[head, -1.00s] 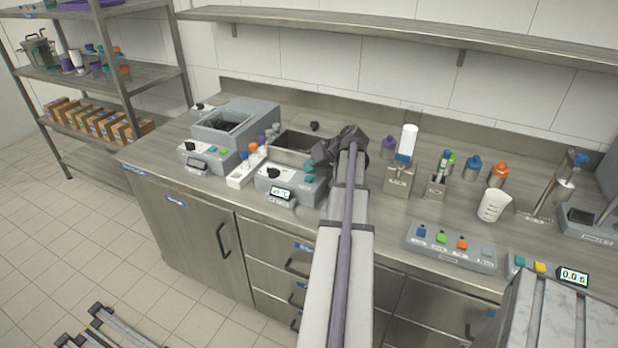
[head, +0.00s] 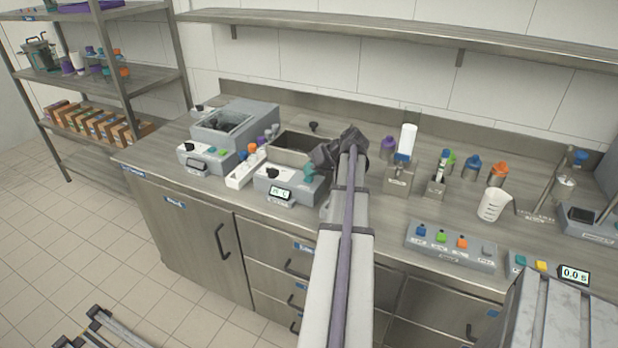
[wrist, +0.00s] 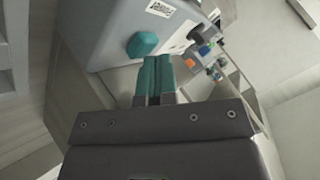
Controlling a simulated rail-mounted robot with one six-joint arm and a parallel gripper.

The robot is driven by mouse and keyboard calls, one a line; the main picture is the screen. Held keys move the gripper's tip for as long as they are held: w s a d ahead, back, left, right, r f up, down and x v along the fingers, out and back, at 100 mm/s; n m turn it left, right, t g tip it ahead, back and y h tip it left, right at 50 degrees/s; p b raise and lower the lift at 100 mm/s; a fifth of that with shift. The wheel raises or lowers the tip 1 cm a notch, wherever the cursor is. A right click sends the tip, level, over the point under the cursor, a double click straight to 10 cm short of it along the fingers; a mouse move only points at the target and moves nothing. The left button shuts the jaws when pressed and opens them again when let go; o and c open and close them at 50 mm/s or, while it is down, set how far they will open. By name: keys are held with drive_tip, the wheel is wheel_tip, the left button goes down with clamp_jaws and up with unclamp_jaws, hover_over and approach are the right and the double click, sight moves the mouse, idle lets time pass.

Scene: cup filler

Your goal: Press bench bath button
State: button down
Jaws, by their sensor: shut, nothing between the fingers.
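The bench bath is a grey box with a black knob, a small lit display and a sunken metal basin behind it; its front housing (head: 262,186) is left of my arm in the head view. Its rounded teal button (wrist: 143,44) stands out from the grey housing (wrist: 100,30) in the wrist view. My gripper (wrist: 158,60) has two teal fingers, shut together and empty, with tips just below and right of the button. Whether they touch it I cannot tell. In the head view my dark gripper body is over the bath's right end, and small teal parts overlap there.
A similar grey unit (head: 252,115) stands to the left, with a white rack (head: 240,176) of small items between. Right of my arm are a dispenser (head: 398,181), a four-button panel (head: 450,252) and a white jug (head: 493,206). A wall shelf (head: 400,24) runs above.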

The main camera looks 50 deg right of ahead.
drive_tip(key=shift+a+f, duration=0.2)
drive_tip(key=shift+f, duration=0.2)
drive_tip(key=shift+w+d+r+p, duration=0.2)
drive_tip(key=shift+r+p, duration=0.15)
drive_tip(key=shift+r, duration=0.15)
drive_tip(key=shift+w+r, duration=0.2)
drive_tip(key=shift+w, duration=0.15)
wheel_tip(320, 180, up, 6)
drive_tip(key=p, duration=0.6)
drive_tip(key=shift+w+p, duration=0.15)
drive_tip(key=shift+p, duration=0.25)
drive_tip(key=shift+f, duration=0.1)
drive_tip(key=shift+d, duration=0.1)
